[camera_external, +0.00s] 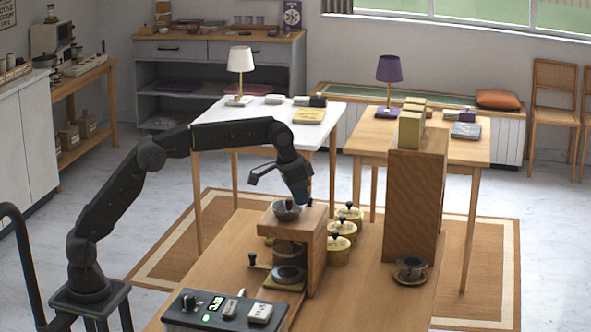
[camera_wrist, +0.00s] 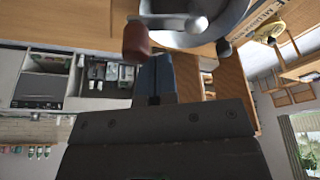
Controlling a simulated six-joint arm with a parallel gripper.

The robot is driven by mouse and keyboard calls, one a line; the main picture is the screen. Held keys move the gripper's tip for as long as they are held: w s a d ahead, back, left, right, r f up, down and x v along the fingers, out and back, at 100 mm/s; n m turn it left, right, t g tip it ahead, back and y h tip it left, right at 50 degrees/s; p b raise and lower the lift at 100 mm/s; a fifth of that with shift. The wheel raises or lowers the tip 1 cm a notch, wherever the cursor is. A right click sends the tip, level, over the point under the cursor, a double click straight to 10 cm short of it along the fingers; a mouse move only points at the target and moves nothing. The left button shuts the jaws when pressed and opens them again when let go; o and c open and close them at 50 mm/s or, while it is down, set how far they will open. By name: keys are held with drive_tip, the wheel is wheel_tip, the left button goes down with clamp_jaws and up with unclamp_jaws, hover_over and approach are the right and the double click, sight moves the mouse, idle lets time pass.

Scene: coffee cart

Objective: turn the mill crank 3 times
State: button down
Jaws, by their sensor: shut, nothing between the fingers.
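The mill shows in the external view as a wooden stand (camera_external: 316,240) with a grey metal bowl (camera_external: 287,213) on top. In the wrist view, the bowl (camera_wrist: 206,34) is at the top edge, with a metal crank arm (camera_wrist: 172,21) across it. A reddish-brown crank knob (camera_wrist: 137,43) hangs at the arm's left end. My gripper (camera_external: 303,199) is just above the mill's top, right of the bowl. In the wrist view, the blue fingers of my gripper (camera_wrist: 154,62) are together and empty, close beside the knob; whether they touch it I cannot tell.
A tall wooden block (camera_external: 414,205) with yellow boxes on top stands right of the mill. Several brass canisters (camera_external: 341,250) sit close behind it. A black-knobbed lever (camera_external: 254,262) sticks out at the lower left. A dark panel (camera_external: 225,312) lies in front.

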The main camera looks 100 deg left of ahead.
drive_tip(key=shift+r, duration=0.2)
drive_tip(key=shift+s+d, duration=0.1)
drive_tip(key=shift+d, duration=0.05)
drive_tip(key=shift+s+d, duration=0.35)
drive_tip(key=shift+d, duration=0.3)
drive_tip(key=shift+s+d, duration=0.1)
drive_tip(key=shift+s, duration=0.05)
drive_tip(key=shift+w, duration=0.25)
drive_tip(key=shift+w, duration=0.35)
